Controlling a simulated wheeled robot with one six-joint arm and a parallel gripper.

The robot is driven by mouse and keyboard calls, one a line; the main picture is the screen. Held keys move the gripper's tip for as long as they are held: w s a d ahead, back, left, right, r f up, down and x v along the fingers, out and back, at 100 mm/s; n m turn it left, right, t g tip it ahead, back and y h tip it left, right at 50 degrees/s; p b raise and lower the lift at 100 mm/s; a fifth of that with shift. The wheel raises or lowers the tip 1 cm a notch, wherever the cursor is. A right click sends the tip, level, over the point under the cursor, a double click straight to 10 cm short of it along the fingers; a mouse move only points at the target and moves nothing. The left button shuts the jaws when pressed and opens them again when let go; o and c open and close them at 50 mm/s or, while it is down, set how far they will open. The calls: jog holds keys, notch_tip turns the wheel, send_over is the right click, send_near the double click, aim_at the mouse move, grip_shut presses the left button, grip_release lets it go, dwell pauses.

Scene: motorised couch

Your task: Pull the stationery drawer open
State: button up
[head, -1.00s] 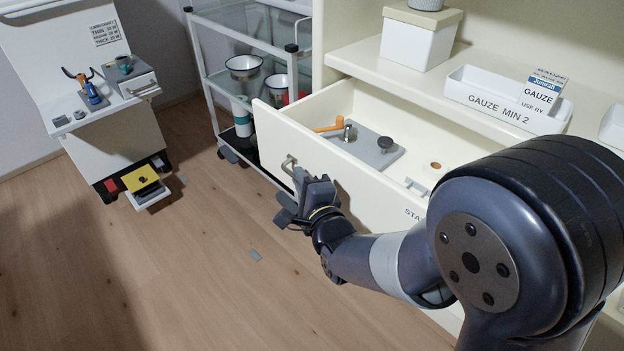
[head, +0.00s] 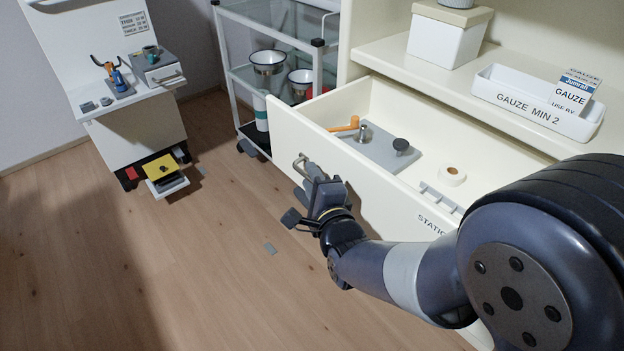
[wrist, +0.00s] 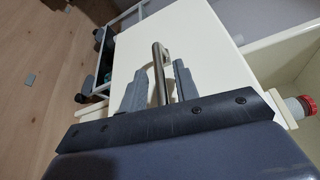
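The stationery drawer (head: 400,205) stands pulled well out of the cream cabinet, its inside showing. Its metal bar handle (head: 300,163) is on the left part of the front; it also shows in the wrist view (wrist: 159,75). My gripper (head: 312,176) is at this handle. In the wrist view my gripper (wrist: 160,82) has one grey finger on each side of the bar, with a narrow gap visible on both sides, so it looks open around the handle. In the drawer are a grey plate (head: 380,150) with a knob and an orange lever, and a tape roll (head: 452,176).
A gauze tray (head: 535,105) and a lidded box (head: 447,38) stand on the shelf above. A glass-shelved trolley (head: 240,95) is left of the cabinet. A white workstation (head: 140,130) stands at far left. The wooden floor before the drawer is mostly clear.

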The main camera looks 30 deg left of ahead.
jog(key=p+v, duration=0.1)
jog(key=v, duration=0.9)
jog(key=shift+s+d, duration=0.25)
jog(key=shift+d, duration=0.05)
jog(key=b+x, duration=0.1)
jog(key=x, duration=0.9)
jog(key=shift+w+a, duration=0.25)
jog(key=shift+a, duration=0.05)
jog(key=shift+w+d, duration=0.1)
jog(key=shift+w, duration=0.1)
